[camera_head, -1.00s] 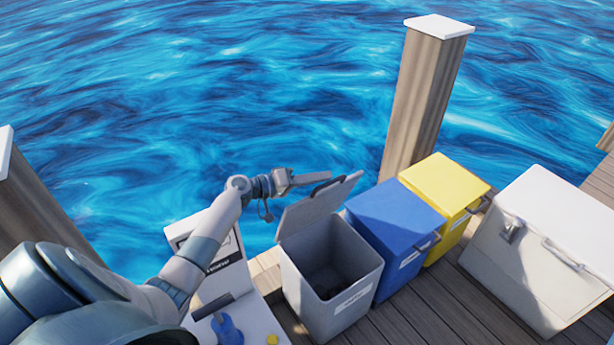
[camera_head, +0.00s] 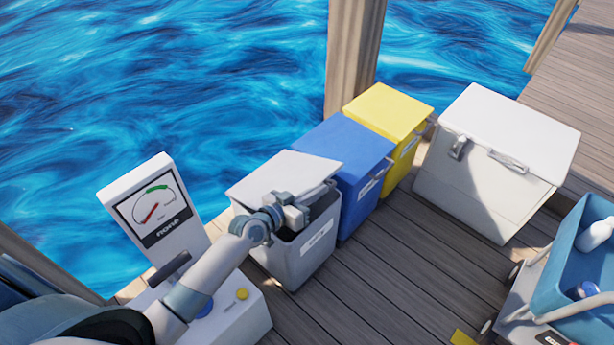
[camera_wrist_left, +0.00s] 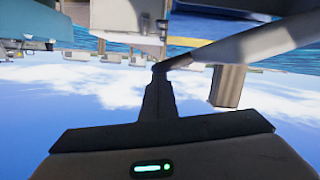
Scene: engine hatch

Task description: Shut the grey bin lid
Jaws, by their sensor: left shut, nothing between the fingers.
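The grey bin (camera_head: 287,262) stands on the dock, left of the blue bin. Its light grey lid (camera_head: 283,172) is lowered over most of the opening but still tilted. A dark gap (camera_head: 323,204) shows under the lid at the right front. My left gripper (camera_head: 298,212) is shut and empty at the lid's front edge, low over the opening; whether it touches the lid I cannot tell. In the left wrist view its closed fingers (camera_wrist_left: 158,75) meet near a grey slanted bar (camera_wrist_left: 245,42), perhaps the lid's edge. My right gripper is out of view.
A blue bin (camera_head: 343,150) and a yellow bin (camera_head: 390,108) stand close on the right, then a white chest (camera_head: 480,185). A gauge post (camera_head: 152,208) stands left of the bin. A blue cart tray (camera_head: 575,275) is at far right.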

